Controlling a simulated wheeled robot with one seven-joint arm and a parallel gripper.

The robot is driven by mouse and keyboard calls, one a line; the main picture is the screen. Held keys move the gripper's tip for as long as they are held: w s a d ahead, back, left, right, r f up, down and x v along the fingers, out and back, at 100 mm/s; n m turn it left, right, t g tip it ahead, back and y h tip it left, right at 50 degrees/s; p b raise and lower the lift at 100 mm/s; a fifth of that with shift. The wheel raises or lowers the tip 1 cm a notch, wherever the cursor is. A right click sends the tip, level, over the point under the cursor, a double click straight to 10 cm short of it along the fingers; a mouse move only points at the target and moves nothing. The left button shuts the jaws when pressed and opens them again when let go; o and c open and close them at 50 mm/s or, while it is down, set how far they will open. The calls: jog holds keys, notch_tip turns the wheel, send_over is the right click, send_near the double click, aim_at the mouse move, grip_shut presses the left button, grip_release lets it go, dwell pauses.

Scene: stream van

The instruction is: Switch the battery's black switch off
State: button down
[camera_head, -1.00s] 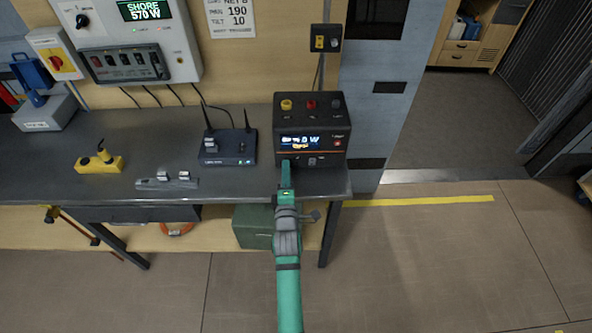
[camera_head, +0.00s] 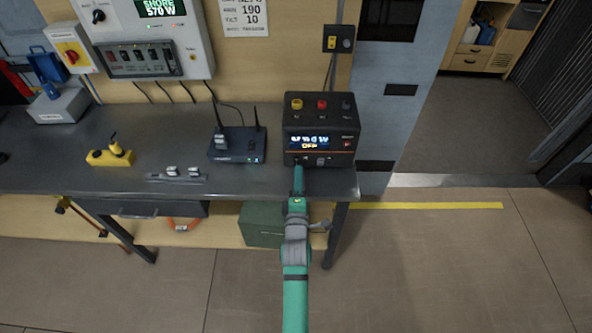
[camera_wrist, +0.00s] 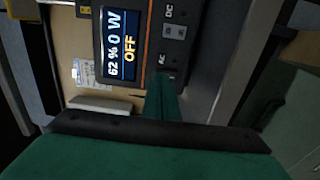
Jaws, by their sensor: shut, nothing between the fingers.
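The battery (camera_head: 346,131) is a black box with a lit display and yellow, red and black terminals on top, standing at the right end of the dark bench. In the wrist view its display (camera_wrist: 120,45) reads 62 %, 0 W and OFF. My green gripper (camera_head: 299,167) is shut and empty, its tips at the lower left of the battery's front. In the wrist view my closed fingers (camera_wrist: 163,95) point at the panel beside the AC label. They cover the spot there, so the black switch is hidden or too dark to make out. I cannot tell whether the tips touch the panel.
A dark router (camera_head: 237,146) with antennas stands left of the battery. A small metal strip (camera_head: 176,177) and a yellow block (camera_head: 110,157) lie farther left on the bench (camera_head: 70,178). A green box (camera_head: 262,226) sits below. The floor to the right is clear.

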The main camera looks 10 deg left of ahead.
jog(key=s, duration=1.1)
jog(key=shift+a+r, duration=0.15)
jog(key=shift+r, duration=0.05)
jog(key=s+d+m+g, duration=0.1)
jog(key=s+d+m, duration=0.1)
jog(key=s+m, duration=0.7)
jog(key=s+d+m+g+h, duration=0.1)
jog(key=s+d+m, duration=0.2)
jog(key=s+m, duration=0.6)
jog(key=s, duration=1.7)
jog(key=shift+s+d+m+g, duration=0.2)
jog(key=shift+m+g, duration=0.2)
jog(key=shift+w, duration=0.1)
